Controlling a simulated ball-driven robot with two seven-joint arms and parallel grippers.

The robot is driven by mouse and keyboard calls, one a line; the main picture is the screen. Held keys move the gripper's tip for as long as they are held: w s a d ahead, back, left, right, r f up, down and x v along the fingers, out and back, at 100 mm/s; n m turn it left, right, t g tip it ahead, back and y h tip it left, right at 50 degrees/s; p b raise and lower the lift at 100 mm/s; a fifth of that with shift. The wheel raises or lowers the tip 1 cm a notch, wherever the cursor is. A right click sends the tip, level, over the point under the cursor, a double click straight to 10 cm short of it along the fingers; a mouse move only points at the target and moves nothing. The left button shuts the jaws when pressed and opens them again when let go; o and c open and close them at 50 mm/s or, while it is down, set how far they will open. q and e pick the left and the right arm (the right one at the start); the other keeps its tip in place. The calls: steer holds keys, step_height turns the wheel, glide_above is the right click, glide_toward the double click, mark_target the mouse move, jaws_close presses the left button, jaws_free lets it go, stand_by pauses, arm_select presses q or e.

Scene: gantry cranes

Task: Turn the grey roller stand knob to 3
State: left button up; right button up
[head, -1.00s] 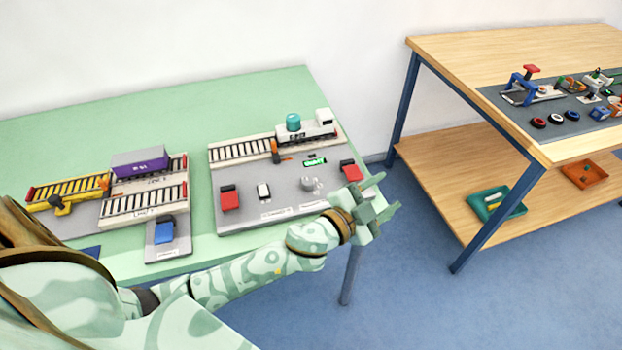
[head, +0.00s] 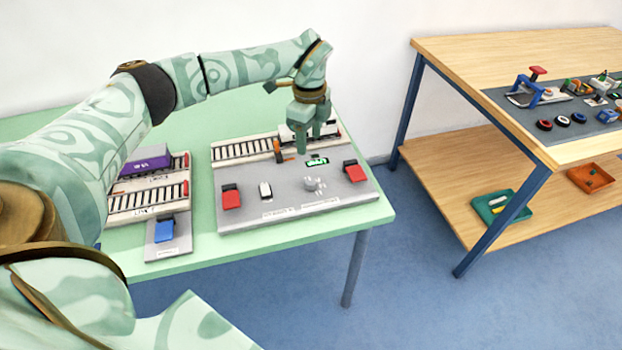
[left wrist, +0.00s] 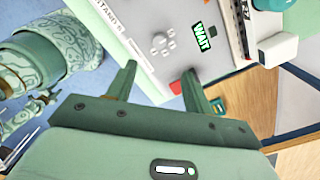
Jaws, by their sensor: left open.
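The grey roller stand knob (head: 314,184) sits on the grey panel board (head: 250,216), right of centre, below a small lit green display (head: 317,161). In the left wrist view the knob (left wrist: 162,43) lies just beyond the fingertips, and the display (left wrist: 203,37) reads WAIT. My left gripper (head: 307,143) points down over the back of the board, above and behind the knob. It is open and empty, touching nothing that I can make out. The knob's setting is too small to read. My right gripper is not in view.
A red switch (head: 231,197), a white switch (head: 265,190) and another red switch (head: 355,171) flank the knob. A white locomotive (head: 327,130) stands on the track behind, partly hidden by my gripper. A blue switch (head: 164,231) is further left.

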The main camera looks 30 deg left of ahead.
mark_target(310, 181)
arm_select(q)
step_height(310, 181, down, 15)
steer(key=b, duration=0.4)
steer(key=shift+r, duration=0.2)
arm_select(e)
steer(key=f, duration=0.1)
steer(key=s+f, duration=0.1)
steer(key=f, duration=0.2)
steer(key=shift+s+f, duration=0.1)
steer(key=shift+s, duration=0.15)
arm_select(q)
steer(key=c, duration=1)
